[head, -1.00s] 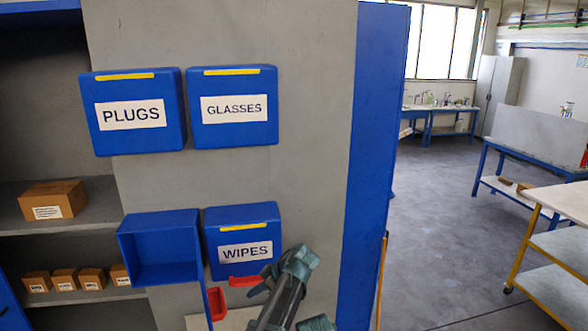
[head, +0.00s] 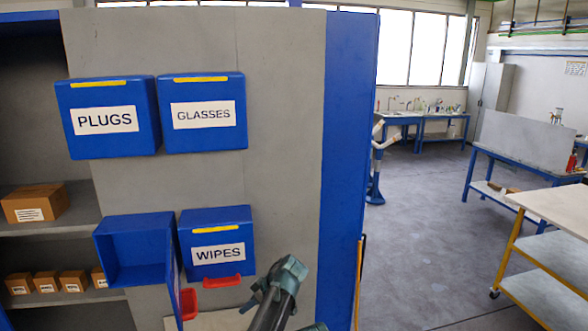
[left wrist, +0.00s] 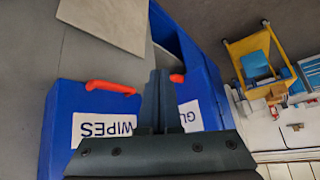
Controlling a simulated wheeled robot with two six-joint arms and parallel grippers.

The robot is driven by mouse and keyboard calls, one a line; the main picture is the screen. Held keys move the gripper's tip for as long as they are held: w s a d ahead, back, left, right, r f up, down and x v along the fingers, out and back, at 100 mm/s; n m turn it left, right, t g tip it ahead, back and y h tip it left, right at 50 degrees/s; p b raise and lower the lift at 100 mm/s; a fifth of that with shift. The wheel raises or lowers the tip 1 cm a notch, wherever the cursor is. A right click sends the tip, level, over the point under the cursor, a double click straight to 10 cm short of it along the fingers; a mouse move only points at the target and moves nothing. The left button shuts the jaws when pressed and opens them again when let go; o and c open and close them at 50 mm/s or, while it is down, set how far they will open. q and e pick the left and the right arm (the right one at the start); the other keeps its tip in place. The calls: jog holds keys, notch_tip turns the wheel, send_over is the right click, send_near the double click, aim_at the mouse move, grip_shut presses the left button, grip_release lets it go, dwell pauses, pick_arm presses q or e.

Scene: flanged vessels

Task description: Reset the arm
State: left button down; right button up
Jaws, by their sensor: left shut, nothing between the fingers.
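My left gripper (left wrist: 158,75) is shut and empty, its fingers together in the left wrist view. In the head view, my left arm shows at the bottom centre, below and right of the WIPES box. The blue WIPES box (head: 215,232) is closed, with a red handle (head: 222,281) at its lower edge. In the left wrist view the WIPES box (left wrist: 88,108) appears upside down, and the fingers overlap the view of the boxes. I see no clear contact. The right gripper is out of view.
An open blue box (head: 138,252) is left of WIPES; its door (head: 175,285) with red handle stands out towards me. Closed PLUGS (head: 110,140) and GLASSES (head: 203,142) boxes are above. Cartons (head: 35,203) sit on left shelves. Floor (head: 420,230) at right is open beside a trolley (head: 545,250).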

pick_arm(q)
jog(key=s+a+f+m+g+h, duration=0.15)
jog(key=s+m+h, duration=0.25)
jog(key=s+m, duration=0.45)
jog(key=s+a+f+m+h, duration=0.1)
jog(key=s+f+m+h, duration=0.3)
jog(key=s, duration=0.8)
jog(key=s+d+f+m+y+b, duration=0.1)
jog(key=s+d+f+m+b, duration=0.1)
jog(key=d+f+b, duration=0.3)
jog(key=s+d+f+m+b, duration=0.2)
jog(key=d+f+b, duration=0.3)
jog(key=f+b, duration=0.7)
jog(key=shift+s+d+f+g+y+b, duration=0.15)
jog(key=shift+s+d+g+y+b, duration=0.25)
jog(key=shift+s+b, duration=0.2)
jog(key=shift+a, duration=0.1)
